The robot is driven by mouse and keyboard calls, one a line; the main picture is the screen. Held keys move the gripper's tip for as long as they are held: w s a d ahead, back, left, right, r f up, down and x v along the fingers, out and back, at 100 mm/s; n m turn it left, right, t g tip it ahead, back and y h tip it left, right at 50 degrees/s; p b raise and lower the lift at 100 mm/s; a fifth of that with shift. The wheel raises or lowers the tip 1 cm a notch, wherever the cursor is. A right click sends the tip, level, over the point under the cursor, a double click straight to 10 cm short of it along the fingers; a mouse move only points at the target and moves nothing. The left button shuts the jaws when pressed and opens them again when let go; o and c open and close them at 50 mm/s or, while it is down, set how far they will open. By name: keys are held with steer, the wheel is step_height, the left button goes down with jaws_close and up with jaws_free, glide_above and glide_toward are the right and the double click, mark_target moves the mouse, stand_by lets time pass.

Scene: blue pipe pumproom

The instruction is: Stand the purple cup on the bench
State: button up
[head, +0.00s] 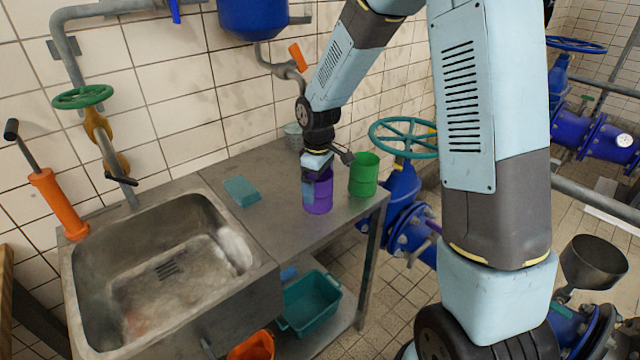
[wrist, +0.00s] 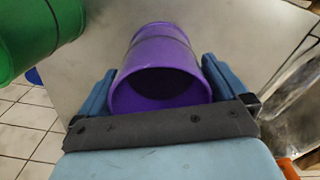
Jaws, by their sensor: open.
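The purple cup (head: 321,197) is upright on the metal bench (head: 262,217), close to the bench's right end. In the wrist view the cup (wrist: 160,70) shows its dark open mouth towards the camera. My gripper (head: 309,190) is at the cup, with its fingers hiding part of it in the head view. In the wrist view my gripper (wrist: 158,85) is open, with one blue finger on each side of the cup. I cannot tell whether either finger touches it.
A green cup (head: 363,175) stands just right of the purple one and also shows in the wrist view (wrist: 30,35). A grey cup (head: 293,136) is behind, by the wall. A teal handwheel (head: 404,122) stands beyond the bench.

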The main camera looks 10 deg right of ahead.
steer(key=shift+r, duration=0.15)
step_height(320, 180, up, 12)
steer(key=s+d+r+m+t, duration=0.3)
steer(key=s+d+r+m, duration=0.2)
steer(key=s+d+r, duration=0.5)
steer(key=s+d+r+m+t, duration=0.1)
steer(key=s+d+r+m, duration=0.1)
steer(key=s, duration=0.5)
steer(key=s+d+r+m+t, duration=0.1)
steer(key=s+d+m, duration=0.3)
steer(key=s, duration=0.4)
steer(key=shift+s+r+t, duration=0.2)
steer(key=shift+r+t, duration=0.1)
steer(key=shift+r, duration=0.15)
steer(key=shift+c, duration=0.5)
